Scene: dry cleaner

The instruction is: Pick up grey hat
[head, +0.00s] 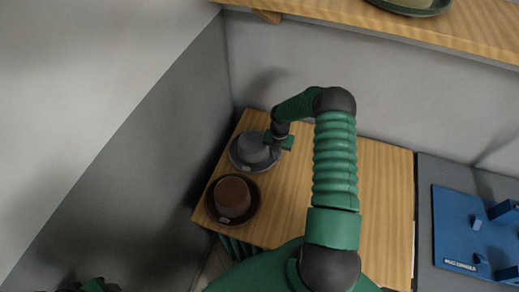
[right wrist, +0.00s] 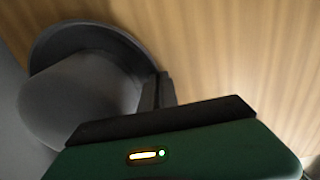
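The grey hat (head: 251,149) lies crown up on the wooden counter (head: 385,190), near its far left corner. A brown hat (head: 233,198) sits just in front of it. My right gripper (head: 279,139) is at the grey hat's right edge. In the right wrist view the grey hat (right wrist: 80,95) fills the left side, and a dark finger (right wrist: 158,91) stands at its brim. The other finger is not clearly seen, so I cannot tell whether the brim is between them. My left arm shows only as a dark green part (head: 95,286) at the bottom left corner.
A grey wall stands close on the left and behind the counter. A wooden shelf (head: 440,28) with a dark green hat (head: 410,6) runs above. A blue board (head: 470,235) lies on a grey surface at right. The middle of the counter is bare beside my arm.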

